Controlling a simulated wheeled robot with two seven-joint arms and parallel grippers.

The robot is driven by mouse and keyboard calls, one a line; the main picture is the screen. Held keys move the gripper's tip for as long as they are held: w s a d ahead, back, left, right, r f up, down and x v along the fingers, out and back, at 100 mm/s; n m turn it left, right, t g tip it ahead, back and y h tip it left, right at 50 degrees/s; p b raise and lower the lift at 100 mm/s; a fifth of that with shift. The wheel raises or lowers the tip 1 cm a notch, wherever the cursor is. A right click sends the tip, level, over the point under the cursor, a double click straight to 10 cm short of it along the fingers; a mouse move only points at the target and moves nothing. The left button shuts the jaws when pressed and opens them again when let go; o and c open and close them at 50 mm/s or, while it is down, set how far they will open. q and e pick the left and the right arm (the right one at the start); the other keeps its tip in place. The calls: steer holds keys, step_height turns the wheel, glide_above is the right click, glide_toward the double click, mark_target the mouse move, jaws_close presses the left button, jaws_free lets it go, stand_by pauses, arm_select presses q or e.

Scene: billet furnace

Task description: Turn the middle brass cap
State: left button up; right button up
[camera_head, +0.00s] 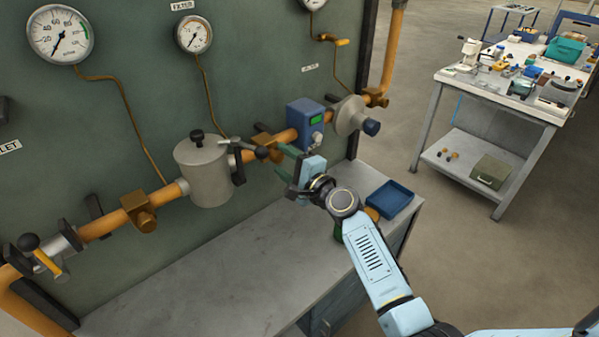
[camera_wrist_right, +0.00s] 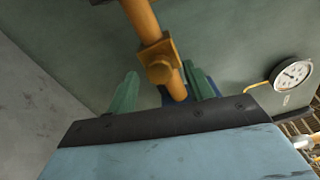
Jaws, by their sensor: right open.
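The orange pipe (camera_head: 115,222) along the green panel carries three brass fittings with caps. The middle brass cap (camera_head: 264,141) sits between the grey filter pot and the blue meter, partly hidden by a black-knobbed lever. In the right wrist view a brass cap (camera_wrist_right: 160,70) shows on the pipe, between and beyond my fingers. My right gripper (camera_head: 282,161) is open, its green fingers pointing at the pipe just below and right of the middle cap. The fingers also show apart in the right wrist view (camera_wrist_right: 161,80). I cannot tell whether they touch anything. My left gripper is out of view.
The grey filter pot (camera_head: 204,172) and the blue meter (camera_head: 305,122) flank the middle cap. Below is a grey bench (camera_head: 230,262) with a blue tray (camera_head: 390,199) at its right end. A cluttered worktable (camera_head: 490,90) stands at the back right. The bench's left part is clear.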

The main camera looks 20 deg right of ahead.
steer(key=v, duration=1.3)
steer(key=shift+b, duration=0.4)
steer(key=shift+f, duration=0.1)
steer(key=s+f+n+g+h+b, duration=0.1)
steer(key=s+f+n+g+b, duration=0.2)
steer(key=f, duration=1)
steer(key=s+f+n+g+h+b, duration=0.1)
steer(key=s+f+n+g+h, duration=0.3)
steer(key=f, duration=1)
steer(key=s+f+g+y+b, duration=0.15)
steer(key=s+f, duration=0.35)
steer(key=f, duration=0.8)
steer(key=s+f+n+g+h+b, duration=0.1)
steer(key=s+f+n+g, duration=0.1)
steer(key=s+f+n, duration=0.2)
steer(key=s+d+f+n+g+b, duration=0.1)
steer(key=s+f+n+g+b, duration=0.1)
steer(key=s+f, duration=0.9)
steer(key=s+f+n+g+h+b, duration=0.1)
steer(key=s+f+n, duration=0.5)
steer(key=s, duration=1.2)
steer(key=shift+d+f+g+h+b, duration=0.15)
steer(key=shift+f+g+h+b, duration=0.35)
steer(key=shift+f+g, duration=0.65)
steer(key=shift+s+r, duration=0.15)
